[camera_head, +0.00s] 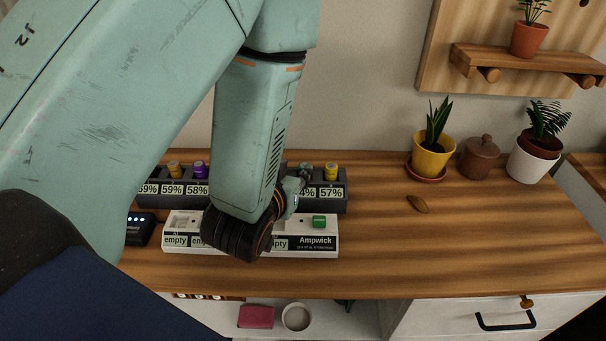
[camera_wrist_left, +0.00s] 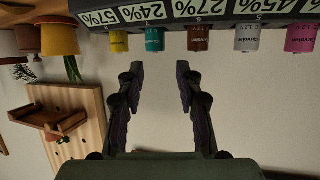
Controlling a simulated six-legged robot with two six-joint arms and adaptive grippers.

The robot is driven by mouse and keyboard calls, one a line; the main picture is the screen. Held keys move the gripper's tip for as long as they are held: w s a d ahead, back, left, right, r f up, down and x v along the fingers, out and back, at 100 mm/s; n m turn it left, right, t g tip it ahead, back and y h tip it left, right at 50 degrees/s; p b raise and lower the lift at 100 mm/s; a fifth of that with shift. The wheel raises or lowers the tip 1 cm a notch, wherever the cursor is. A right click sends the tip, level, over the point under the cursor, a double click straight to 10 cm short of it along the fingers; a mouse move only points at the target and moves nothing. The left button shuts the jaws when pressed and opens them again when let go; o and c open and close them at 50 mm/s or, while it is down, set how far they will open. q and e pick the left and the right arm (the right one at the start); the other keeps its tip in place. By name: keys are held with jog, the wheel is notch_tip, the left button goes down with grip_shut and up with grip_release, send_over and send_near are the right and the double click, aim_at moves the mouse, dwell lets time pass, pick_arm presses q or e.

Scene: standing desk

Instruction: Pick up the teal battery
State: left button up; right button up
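The teal battery (camera_wrist_left: 155,40) stands in a slot of the dark rack (camera_wrist_left: 200,12), above a "24%" label in the left wrist view, where the picture is upside down. In the head view the teal battery (camera_head: 306,169) shows small, beside my left gripper (camera_head: 296,187), which is mostly hidden by my arm. In the left wrist view my left gripper (camera_wrist_left: 159,72) is open and empty. The teal battery lies just beyond its fingertips, roughly in line with the gap between them. My right gripper is not in view.
A yellow battery (camera_wrist_left: 119,42) and a brown battery (camera_wrist_left: 198,39) flank the teal one. In front of the rack is a white Ampwick tray (camera_head: 326,248) holding a green battery (camera_head: 319,221). Potted plants (camera_head: 433,154) stand at the back right. The desk's right side is mostly clear.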

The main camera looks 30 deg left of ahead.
aim_at(304, 165)
pick_arm(q)
jog(key=shift+w+f+b, duration=0.35)
jog(key=shift+w+b, duration=0.05)
jog(key=shift+w, duration=0.1)
jog(key=shift+w+d+f, duration=0.1)
jog(key=shift+w+f, duration=0.15)
jog(key=shift+w, duration=0.3)
jog(key=b+x, duration=0.1)
jog(key=x, duration=0.2)
jog(key=shift+w+f, duration=0.3)
jog(key=shift+f, duration=0.05)
jog(key=shift+w+f, duration=0.2)
jog(key=shift+w, duration=0.2)
jog(key=shift+s+r, duration=0.2)
jog(key=shift+s, duration=0.05)
jog(key=shift+c, duration=1.1)
jog(key=shift+w+f, duration=0.1)
grip_shut()
